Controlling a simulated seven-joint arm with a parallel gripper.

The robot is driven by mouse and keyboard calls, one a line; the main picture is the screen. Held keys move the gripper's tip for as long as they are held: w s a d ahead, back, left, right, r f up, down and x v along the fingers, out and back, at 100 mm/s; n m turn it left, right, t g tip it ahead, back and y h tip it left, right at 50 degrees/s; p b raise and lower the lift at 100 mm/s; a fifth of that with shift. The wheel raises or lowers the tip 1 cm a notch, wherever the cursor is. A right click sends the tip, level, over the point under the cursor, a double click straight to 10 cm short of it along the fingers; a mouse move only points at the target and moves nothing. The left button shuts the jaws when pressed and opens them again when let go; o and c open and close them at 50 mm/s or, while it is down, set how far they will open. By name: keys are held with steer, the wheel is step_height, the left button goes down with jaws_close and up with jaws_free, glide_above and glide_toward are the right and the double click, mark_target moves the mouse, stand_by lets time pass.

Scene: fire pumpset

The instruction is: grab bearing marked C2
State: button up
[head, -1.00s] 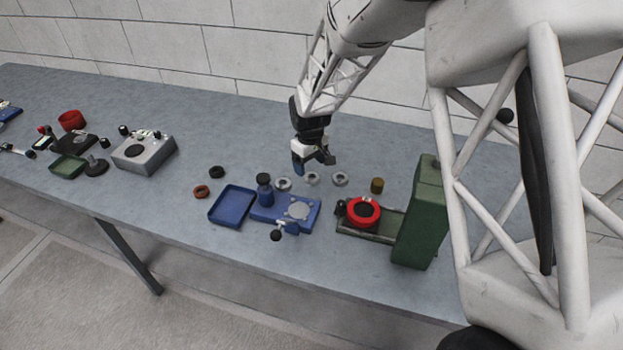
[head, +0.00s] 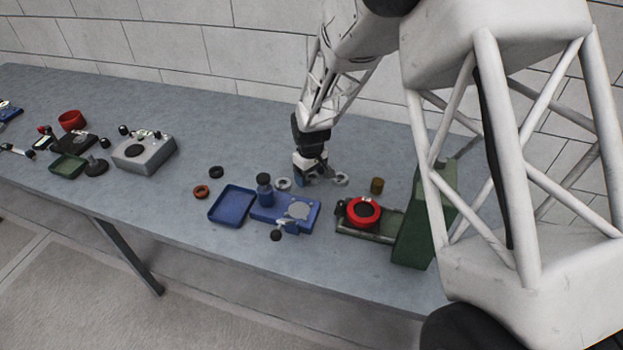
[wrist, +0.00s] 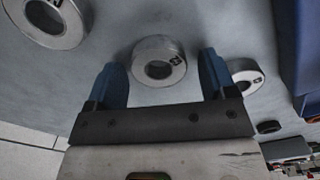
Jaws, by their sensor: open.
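Three grey metal ring bearings show in the wrist view. The middle bearing (wrist: 159,62) lies between my gripper's two blue fingertips, slightly ahead of them and apart from both. Another bearing (wrist: 52,22) is at the upper left, cut by the frame edge, and a third (wrist: 243,78) is at the right, partly behind the right finger. Each has a small dark mark, too small to read surely. In the head view my gripper (head: 312,182) is low over the table, open and empty, mostly hiding the middle bearing. The outer bearings (head: 283,184) (head: 341,179) flank it.
A blue fixture (head: 300,212) and blue tray (head: 232,204) stand in front. The table behind the bearings is clear.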

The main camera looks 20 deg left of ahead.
steer(key=shift+c, duration=0.3)
steer(key=c, duration=1.1)
steer(key=shift+o, duration=0.2)
steer(key=shift+r, duration=0.1)
step_height(320, 180, up, 10)
stand_by(0.5)
